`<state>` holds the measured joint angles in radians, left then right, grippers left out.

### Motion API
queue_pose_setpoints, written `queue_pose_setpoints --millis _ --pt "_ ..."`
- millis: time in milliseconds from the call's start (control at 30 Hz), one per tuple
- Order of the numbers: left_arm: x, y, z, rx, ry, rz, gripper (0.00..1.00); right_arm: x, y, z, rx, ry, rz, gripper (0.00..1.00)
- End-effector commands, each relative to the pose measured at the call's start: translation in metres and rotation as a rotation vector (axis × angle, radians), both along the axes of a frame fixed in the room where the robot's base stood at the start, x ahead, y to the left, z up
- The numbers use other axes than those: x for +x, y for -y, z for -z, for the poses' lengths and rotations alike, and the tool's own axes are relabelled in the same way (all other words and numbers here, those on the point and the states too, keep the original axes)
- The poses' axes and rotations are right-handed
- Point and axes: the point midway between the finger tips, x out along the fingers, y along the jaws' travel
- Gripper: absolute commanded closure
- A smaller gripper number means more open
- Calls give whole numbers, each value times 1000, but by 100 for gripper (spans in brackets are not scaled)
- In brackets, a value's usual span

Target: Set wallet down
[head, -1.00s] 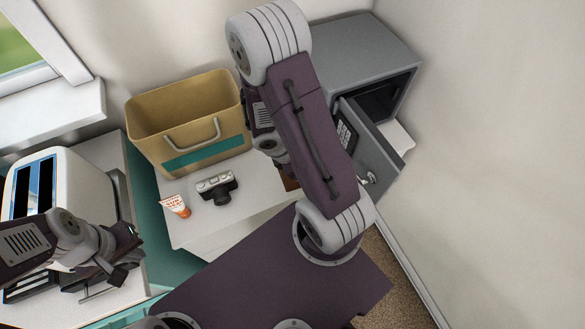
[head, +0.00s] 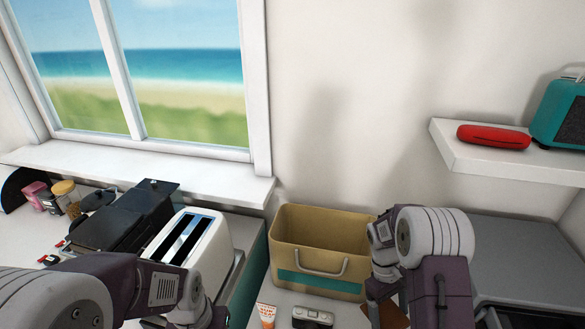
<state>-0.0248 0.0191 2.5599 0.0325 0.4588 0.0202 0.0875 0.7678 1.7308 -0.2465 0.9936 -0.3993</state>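A brown flat piece, perhaps the wallet (head: 372,316), shows at the bottom of the head view beside my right arm. Most of it is hidden by the arm, so I cannot tell whether it is held or lying on the white surface. My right wrist is in front of the right end of the tan bin (head: 318,232); the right gripper's fingers are hidden behind the arm. My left arm reaches in at lower left, in front of the white toaster (head: 212,245); its fingertips are not clearly visible.
A sunscreen tube (head: 266,312) and a camera (head: 312,318) stand before the bin. The grey safe (head: 520,245) is at right. A wall shelf (head: 480,160) holds a red case (head: 493,136) and a teal radio (head: 562,112). A black appliance (head: 120,225) and jars are at left.

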Motion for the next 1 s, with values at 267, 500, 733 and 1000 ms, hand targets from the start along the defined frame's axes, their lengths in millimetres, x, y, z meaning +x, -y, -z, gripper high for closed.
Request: queue_pose_setpoints --millis 267,500,733,1000 --pt "0 0 0 0 0 0 100 6 -73 -34 -1 0 446 59" --pt "0 0 0 0 0 0 100 -5 -78 -38 -3 -1 487 59" --pt "0 0 0 0 0 0 100 -5 -78 -37 -3 -1 485 59" --pt "0 0 0 0 0 0 100 -5 -78 -37 -4 0 484 59"
